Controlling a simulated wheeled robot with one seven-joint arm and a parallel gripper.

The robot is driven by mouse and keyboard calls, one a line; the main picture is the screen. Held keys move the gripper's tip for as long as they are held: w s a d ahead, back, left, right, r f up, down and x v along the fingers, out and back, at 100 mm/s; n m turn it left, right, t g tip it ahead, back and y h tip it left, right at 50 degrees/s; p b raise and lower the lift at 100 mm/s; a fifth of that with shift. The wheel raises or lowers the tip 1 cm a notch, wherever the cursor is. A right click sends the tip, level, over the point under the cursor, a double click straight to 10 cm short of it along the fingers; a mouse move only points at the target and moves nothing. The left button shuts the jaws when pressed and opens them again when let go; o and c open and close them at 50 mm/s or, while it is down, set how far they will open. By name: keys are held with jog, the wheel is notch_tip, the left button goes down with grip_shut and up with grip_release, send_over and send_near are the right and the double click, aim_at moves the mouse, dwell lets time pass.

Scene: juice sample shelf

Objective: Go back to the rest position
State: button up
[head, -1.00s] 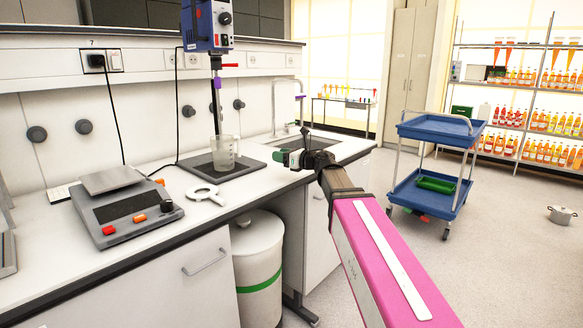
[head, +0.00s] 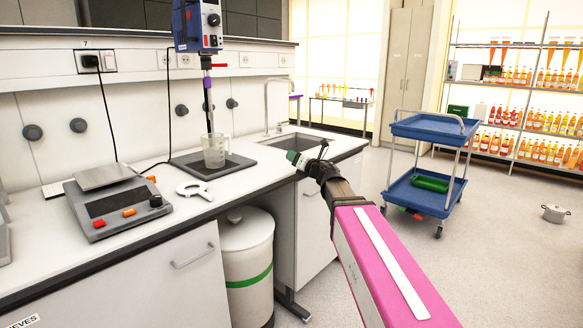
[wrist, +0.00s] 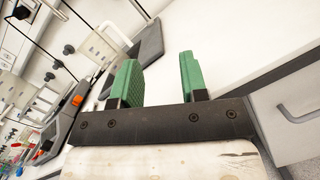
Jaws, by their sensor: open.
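My gripper (wrist: 158,78) shows in the wrist view with its two green fingers wide apart and nothing between them. In the head view my gripper (head: 297,160) is at the end of my pink arm, at the front edge of the white bench near the sink. It is empty. A clear beaker (head: 215,152) stands on a dark mat on the bench, under a blue overhead stirrer (head: 198,25). The stirrer's shaft reaches down to the beaker.
A white bin (head: 246,262) stands below. A blue trolley (head: 428,195) stands right of my arm, with shelves of bottles (head: 530,115) behind. A pot (head: 555,213) is on the open floor.

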jog(key=s+d+f+m+g+h, duration=0.1)
jog(key=s+d+f+m+h, duration=0.1)
jog(key=d+f+m+h, duration=0.9)
jog(key=s+d+f+m+g+h, duration=0.1)
jog(key=d+f+m+h, duration=0.3)
jog(key=d+f+m, duration=0.55)
jog(key=s+a+f+m+g+y, duration=0.2)
jog(key=s+f+m+g, duration=1)
jog(key=s+f+m, duration=0.5)
jog(key=s+f, duration=0.1)
jog(key=s, duration=0.3)
jog(key=shift+s+a+f, duration=0.15)
jog(key=shift+a+f, duration=0.1)
